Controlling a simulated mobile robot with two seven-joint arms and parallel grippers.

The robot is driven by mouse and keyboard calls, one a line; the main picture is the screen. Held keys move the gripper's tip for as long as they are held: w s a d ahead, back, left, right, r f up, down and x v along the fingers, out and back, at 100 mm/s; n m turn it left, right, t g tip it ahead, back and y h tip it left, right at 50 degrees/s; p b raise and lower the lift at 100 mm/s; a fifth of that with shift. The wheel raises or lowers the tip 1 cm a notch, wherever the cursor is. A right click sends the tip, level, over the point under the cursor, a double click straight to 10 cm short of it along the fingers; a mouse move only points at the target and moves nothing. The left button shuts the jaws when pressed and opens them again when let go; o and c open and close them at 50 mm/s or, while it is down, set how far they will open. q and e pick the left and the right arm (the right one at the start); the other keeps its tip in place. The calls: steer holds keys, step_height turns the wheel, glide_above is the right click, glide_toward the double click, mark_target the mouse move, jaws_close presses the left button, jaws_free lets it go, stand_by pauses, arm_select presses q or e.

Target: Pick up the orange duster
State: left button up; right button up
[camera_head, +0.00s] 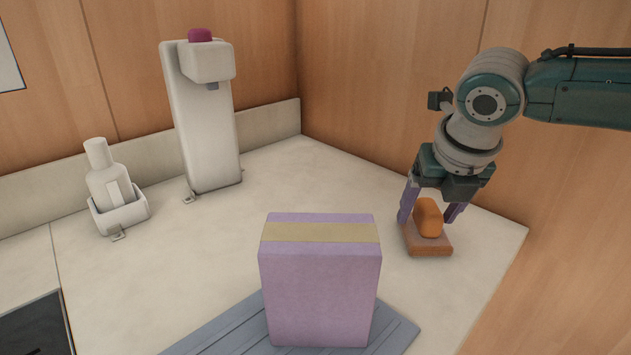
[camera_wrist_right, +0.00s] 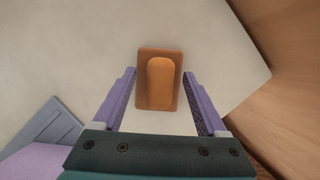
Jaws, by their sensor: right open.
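The orange duster (camera_head: 430,217) is a rounded orange grip on a flat brown-orange base, lying on the pale counter at the right. It also shows in the right wrist view (camera_wrist_right: 160,80), ahead of and between the fingers. My right gripper (camera_head: 428,220) is open, pointing down over the duster, with one purple finger on each side of its grip. In the right wrist view my gripper (camera_wrist_right: 160,95) shows gaps between both fingers and the duster. I cannot tell the exact height of the fingertips. My left gripper is not in view.
A purple box (camera_head: 318,295) with a beige band stands on a blue-grey ribbed mat (camera_head: 225,330) at front centre. A white dispenser (camera_head: 205,125) and a bottle in a holder (camera_head: 125,213) stand at the back left. A wooden wall (camera_head: 575,215) is close on the right.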

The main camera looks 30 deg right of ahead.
jaws_close()
stand_by(0.6)
